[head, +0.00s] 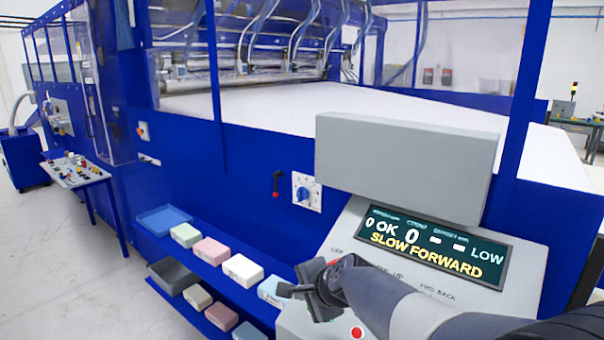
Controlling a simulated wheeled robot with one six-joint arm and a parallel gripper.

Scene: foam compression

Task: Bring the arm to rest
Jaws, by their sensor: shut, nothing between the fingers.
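My gripper (318,291) is at the lower middle of the head view, in front of the left side of the control panel (335,243). Its jaws are shut and hold nothing. My dark and grey arm reaches in from the lower right and covers part of the panel's front. The panel's display (432,247) reads "SLOW FORWARD", with "OK" and "LOW" above. A red button (357,333) shows just below my gripper. I cannot tell whether the gripper touches the panel.
A blue shelf (140,240) left of my gripper holds foam blocks, such as a pink one (210,250), and a blue tray (163,219). A grey box (405,165) stands above the display. The big blue machine (250,165) fills the background. Floor (60,270) at left is clear.

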